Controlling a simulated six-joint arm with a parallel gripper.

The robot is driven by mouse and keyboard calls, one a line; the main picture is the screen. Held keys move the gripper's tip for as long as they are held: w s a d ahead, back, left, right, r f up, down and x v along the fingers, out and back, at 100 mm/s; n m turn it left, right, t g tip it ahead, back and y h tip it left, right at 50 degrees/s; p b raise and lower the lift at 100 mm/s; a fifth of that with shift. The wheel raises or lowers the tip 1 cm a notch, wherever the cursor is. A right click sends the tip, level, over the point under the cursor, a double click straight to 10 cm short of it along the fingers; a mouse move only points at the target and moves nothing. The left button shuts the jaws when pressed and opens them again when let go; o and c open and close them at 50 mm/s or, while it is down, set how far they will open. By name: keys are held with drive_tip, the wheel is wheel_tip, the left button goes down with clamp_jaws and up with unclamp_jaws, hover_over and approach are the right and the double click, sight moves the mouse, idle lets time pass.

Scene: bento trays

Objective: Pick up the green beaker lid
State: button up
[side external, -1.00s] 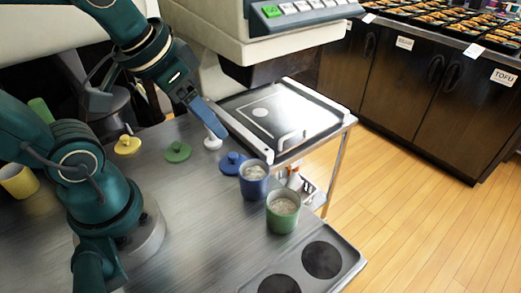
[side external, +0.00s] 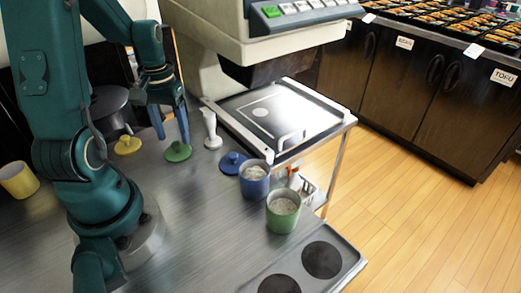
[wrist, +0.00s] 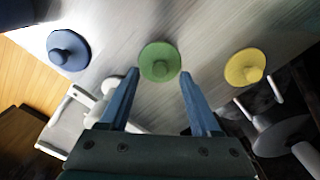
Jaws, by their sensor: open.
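The green beaker lid (side external: 178,152) lies flat on the grey table, a round disc with a knob on top. In the wrist view the green lid (wrist: 160,61) sits just beyond and between my two blue fingertips. My gripper (side external: 173,138) is open and points down above the lid; it also shows in the wrist view (wrist: 158,75) with nothing between its fingers. The green beaker (side external: 283,212) stands upright at the right of the table, filled with pale contents.
A yellow lid (side external: 127,145) lies left of the green lid, and a blue lid (side external: 232,163) lies right of it. A white pestle-like object (side external: 212,130) stands close on the right. A blue beaker (side external: 254,181), a yellow beaker (side external: 18,181) and a tray with dark round pads (side external: 347,262) are farther off.

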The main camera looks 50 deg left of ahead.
sight(178, 152)
drive_tip(key=shift+f, duration=1.15)
clamp_jaws()
drive_tip(key=shift+r, duration=0.1)
